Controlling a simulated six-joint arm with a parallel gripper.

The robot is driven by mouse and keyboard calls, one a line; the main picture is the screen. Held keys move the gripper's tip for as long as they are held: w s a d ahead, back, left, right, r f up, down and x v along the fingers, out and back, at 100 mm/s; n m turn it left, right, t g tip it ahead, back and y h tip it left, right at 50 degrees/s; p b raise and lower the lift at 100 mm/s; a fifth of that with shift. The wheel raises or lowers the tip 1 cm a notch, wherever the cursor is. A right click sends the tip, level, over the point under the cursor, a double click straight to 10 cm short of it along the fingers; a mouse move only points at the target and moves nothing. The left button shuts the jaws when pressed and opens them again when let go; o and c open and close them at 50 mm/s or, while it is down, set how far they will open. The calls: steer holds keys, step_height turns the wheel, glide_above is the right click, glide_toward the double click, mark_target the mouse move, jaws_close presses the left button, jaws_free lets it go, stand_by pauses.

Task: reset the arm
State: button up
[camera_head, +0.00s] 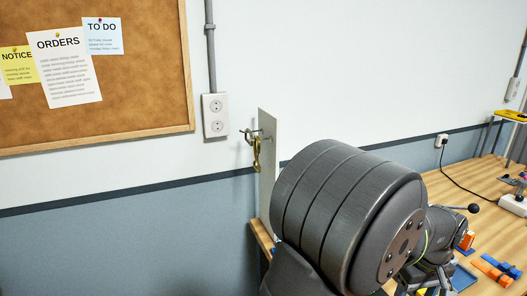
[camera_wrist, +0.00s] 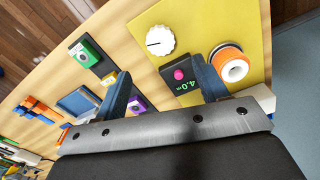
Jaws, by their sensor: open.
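My gripper (camera_wrist: 161,66) shows in the wrist view with its two dark blue fingers spread wide apart. Nothing is held between them. Under the fingers is a yellow panel (camera_wrist: 205,25) with a white dial (camera_wrist: 160,40). A dark box with a pink button (camera_wrist: 179,74) and a "4.0 m" readout lies between the fingers in the picture. In the head view my large dark arm link fills the lower middle and covers part of the workbench (camera_head: 450,190). The fingertips cannot be made out there.
A white upright plate (camera_head: 267,185) with a hook and a brass-coloured clip stands left of my arm. Orange straps (camera_head: 491,272) and blue straps lie on the bench. The wrist view shows an orange-rimmed roll (camera_wrist: 232,66), a green button box (camera_wrist: 84,52) and a blue tray (camera_wrist: 76,102).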

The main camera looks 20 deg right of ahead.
step_height(320, 180, up, 7)
step_height(320, 180, down, 17)
steer(key=shift+f, duration=0.1)
steer(key=shift+r+m, duration=0.25)
steer(key=shift+m, duration=0.55)
steer(key=m, duration=0.6)
steer(key=shift+m, duration=0.4)
steer(key=m, duration=0.4)
steer(key=shift+m, duration=2.5)
